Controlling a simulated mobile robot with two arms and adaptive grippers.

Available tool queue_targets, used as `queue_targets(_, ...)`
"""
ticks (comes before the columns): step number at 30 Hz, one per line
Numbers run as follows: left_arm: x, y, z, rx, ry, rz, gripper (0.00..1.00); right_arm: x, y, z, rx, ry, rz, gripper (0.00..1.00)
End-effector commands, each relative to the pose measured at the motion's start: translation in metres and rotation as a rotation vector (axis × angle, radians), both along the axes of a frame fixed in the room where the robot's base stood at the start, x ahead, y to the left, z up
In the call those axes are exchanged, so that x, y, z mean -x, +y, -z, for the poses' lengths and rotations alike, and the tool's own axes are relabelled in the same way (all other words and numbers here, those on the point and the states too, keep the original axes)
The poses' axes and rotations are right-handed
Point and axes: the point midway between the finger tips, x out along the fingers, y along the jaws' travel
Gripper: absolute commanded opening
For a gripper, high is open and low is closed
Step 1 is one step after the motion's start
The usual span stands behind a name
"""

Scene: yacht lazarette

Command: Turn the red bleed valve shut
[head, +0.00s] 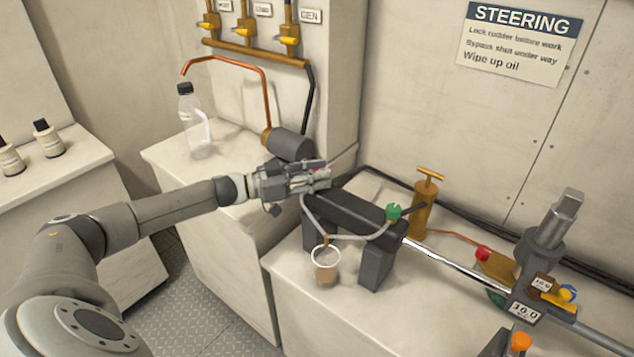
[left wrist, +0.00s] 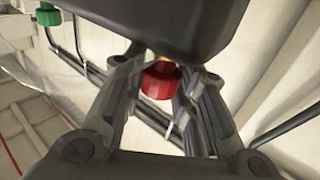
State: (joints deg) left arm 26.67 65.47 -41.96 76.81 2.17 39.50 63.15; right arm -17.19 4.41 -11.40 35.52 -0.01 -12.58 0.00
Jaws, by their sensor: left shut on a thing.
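The red bleed valve (left wrist: 161,82) is a round red knob, seen between the fingers of my left gripper in the left wrist view. My left gripper (head: 322,177) is at the left end of the dark steering cylinder (head: 348,212) in the head view, its fingers closed on the red knob. In the head view the gripper mostly hides this knob. A green knob (head: 394,211) is at the cylinder's other end; a green knob also shows at the upper left of the wrist view (left wrist: 47,15). My right gripper is not in view.
A jar (head: 325,274) with brown liquid stands in front of the cylinder, with tubes above it. A brass pump (head: 424,203) is behind. Another red knob (head: 483,253) sits on a brass block at the right. A clear bottle (head: 197,125) stands on the left locker.

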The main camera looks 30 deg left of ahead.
Motion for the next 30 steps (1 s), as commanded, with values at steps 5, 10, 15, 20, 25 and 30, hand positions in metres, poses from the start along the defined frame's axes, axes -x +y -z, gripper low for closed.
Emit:
queue_targets(5, -0.002, 0.001, 0.0, 0.0, -0.005, 0.087, 0.03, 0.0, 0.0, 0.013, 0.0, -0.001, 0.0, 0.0)
queue_targets(10, -0.002, 0.0, -0.001, 0.003, -0.004, 0.144, 0.03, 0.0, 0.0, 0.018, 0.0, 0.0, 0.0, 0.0)
queue_targets(15, -0.001, -0.001, -0.001, 0.002, -0.004, 0.172, 0.03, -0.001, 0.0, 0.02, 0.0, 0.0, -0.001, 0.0)
queue_targets(20, -0.001, -0.001, -0.001, 0.003, -0.003, 0.178, 0.03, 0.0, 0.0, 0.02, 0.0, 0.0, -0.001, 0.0)
queue_targets(25, -0.001, -0.001, -0.002, 0.003, -0.003, 0.178, 0.03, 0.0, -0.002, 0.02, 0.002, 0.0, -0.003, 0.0)
queue_targets(30, -0.001, -0.001, -0.001, 0.003, -0.003, 0.178, 0.37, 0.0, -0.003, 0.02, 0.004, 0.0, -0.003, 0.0)
